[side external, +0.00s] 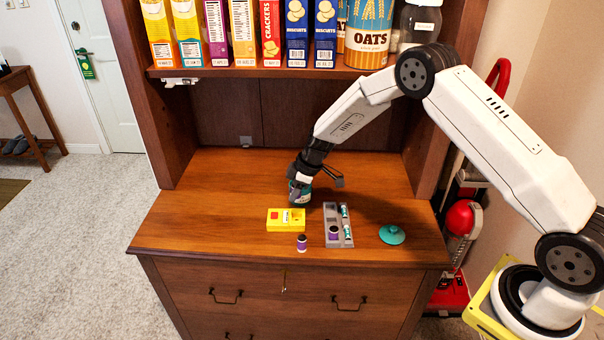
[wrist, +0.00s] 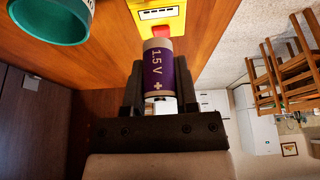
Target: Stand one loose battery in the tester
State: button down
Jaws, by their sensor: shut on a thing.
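My gripper (wrist: 159,82) is shut on a purple battery (wrist: 158,68) marked 1.5 V, with its plus end toward my palm. The yellow tester (side external: 286,224) lies on the counter; it also shows beyond the held battery in the wrist view (wrist: 159,14), with a red part in line with the battery. I cannot tell how far the battery is from the tester. In the side view my gripper (side external: 301,181) is behind the tester, and the held battery is not clear there. Another purple battery (side external: 302,243) stands in front of the tester.
A teal lid (side external: 392,234) lies farther right. A teal jar (wrist: 62,20) stands close to my gripper. Boxes line the shelf above. The counter's left side is clear.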

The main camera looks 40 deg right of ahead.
aim_at(291, 216)
jog(key=shift+f, duration=0.25)
jog(key=shift+f, duration=2.95)
jog(key=shift+f, duration=0.6)
dwell(1.4)
jog(key=shift+r, duration=0.1)
dwell(1.0)
grip_release()
jog(key=shift+r, duration=0.1)
jog(key=shift+v, duration=2.35)
